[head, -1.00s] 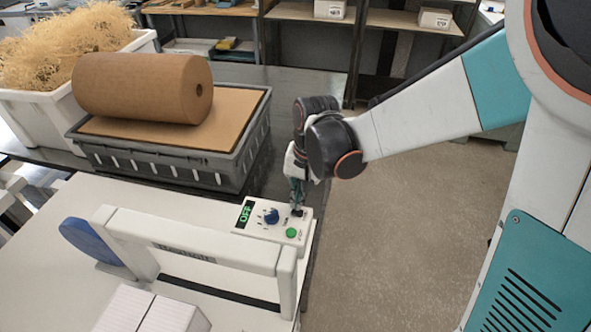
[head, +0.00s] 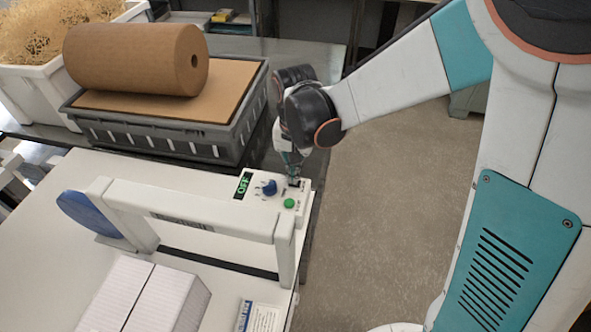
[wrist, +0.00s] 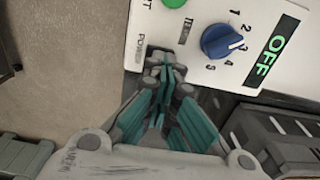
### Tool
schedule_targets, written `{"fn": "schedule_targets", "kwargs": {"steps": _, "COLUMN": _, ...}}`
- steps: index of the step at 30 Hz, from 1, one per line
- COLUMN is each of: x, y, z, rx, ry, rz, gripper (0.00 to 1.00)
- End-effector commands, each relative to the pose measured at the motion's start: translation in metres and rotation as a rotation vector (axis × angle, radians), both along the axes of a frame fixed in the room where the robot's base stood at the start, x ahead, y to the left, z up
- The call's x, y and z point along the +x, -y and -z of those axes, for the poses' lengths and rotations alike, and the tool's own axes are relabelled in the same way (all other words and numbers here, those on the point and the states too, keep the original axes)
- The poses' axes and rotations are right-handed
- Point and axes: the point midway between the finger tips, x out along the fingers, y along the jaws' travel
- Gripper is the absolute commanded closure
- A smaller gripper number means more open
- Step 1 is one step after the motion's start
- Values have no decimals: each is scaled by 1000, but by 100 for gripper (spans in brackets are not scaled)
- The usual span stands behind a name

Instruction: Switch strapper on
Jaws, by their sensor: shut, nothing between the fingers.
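The strapper (head: 190,216) is a white machine with an arch over the white table. Its control panel (head: 257,205) has a lit display (head: 243,186) reading OFF, a blue knob (head: 269,188) and a green button (head: 289,203). In the wrist view the display (wrist: 264,58), the numbered blue knob (wrist: 222,41) and part of the green button (wrist: 174,3) show too. My gripper (wrist: 167,74) is shut and empty, its tips at the panel's edge beside the POWER label (wrist: 139,45). The tips partly hide the dark power switch (wrist: 157,58); I cannot tell whether they touch it.
A grey crate (head: 160,143) with a brown paper roll (head: 135,60) stands behind the strapper. A white bin (head: 30,110) of shredded filler is at the far left. White boxes (head: 145,295) lie in front. Open floor (head: 390,200) is to the right.

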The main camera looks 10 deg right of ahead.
Motion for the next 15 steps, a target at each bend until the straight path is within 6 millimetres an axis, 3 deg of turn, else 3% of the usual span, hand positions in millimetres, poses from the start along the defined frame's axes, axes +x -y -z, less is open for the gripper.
{"fn": "schedule_targets", "kwargs": {"steps": 15, "x": -9, "y": 17, "z": 4, "rx": -4, "ry": -5, "rz": 1, "gripper": 100}}
